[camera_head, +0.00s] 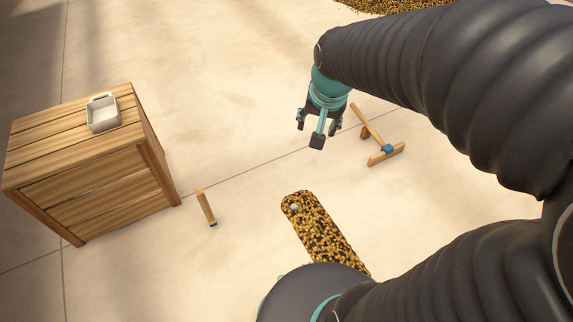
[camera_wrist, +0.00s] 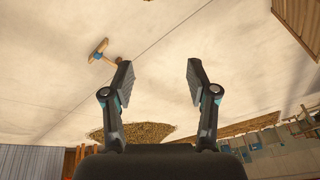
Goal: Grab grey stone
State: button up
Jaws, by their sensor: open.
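A small light grey stone (camera_head: 294,207) lies at the far end of a strip of brown and yellow beans (camera_head: 322,232) on the floor in the head view. My gripper (camera_head: 318,133) is above the floor, up and to the right of the stone in the picture, apart from it. In the wrist view my gripper (camera_wrist: 160,82) has its two fingers wide apart with nothing between them. The stone does not show in the wrist view.
A wooden crate (camera_head: 95,178) with a small white tray (camera_head: 104,126) on top stands at left. A wooden rake-like tool (camera_head: 385,154) lies right of my gripper. A short wooden piece (camera_head: 206,207) is left of the beans. More beans (camera_head: 385,5) lie at the back.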

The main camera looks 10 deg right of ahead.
jog(key=w+f+m+g, duration=0.1)
jog(key=w+f+m, duration=0.2)
jog(key=w+f, duration=0.6)
jog(key=m+g, duration=0.1)
jog(key=m, duration=0.1)
send_over(295, 205)
jog(key=d, duration=0.1)
notch_tip(295, 205, down, 12)
jog(key=f+m, duration=0.1)
jog(key=f, duration=1)
jog(key=f+m+g, duration=0.1)
jog(key=f+m, duration=0.1)
jog(key=f, duration=0.8)
jog(key=f+m+g, duration=0.1)
jog(key=f+m, duration=0.1)
jog(key=f, duration=0.9)
jog(key=shift+w+d+f, duration=0.25)
jog(key=shift+d+f, duration=0.1)
jog(key=shift+d, duration=0.05)
jog(key=shift+f, duration=0.5)
jog(key=f, duration=0.1)
jog(key=a+f, duration=0.1)
jog(key=f, duration=0.2)
jog(key=shift+s+a+f, duration=0.25)
jog(key=shift+a, duration=0.15)
jog(key=shift+f, duration=0.35)
grip_shut()
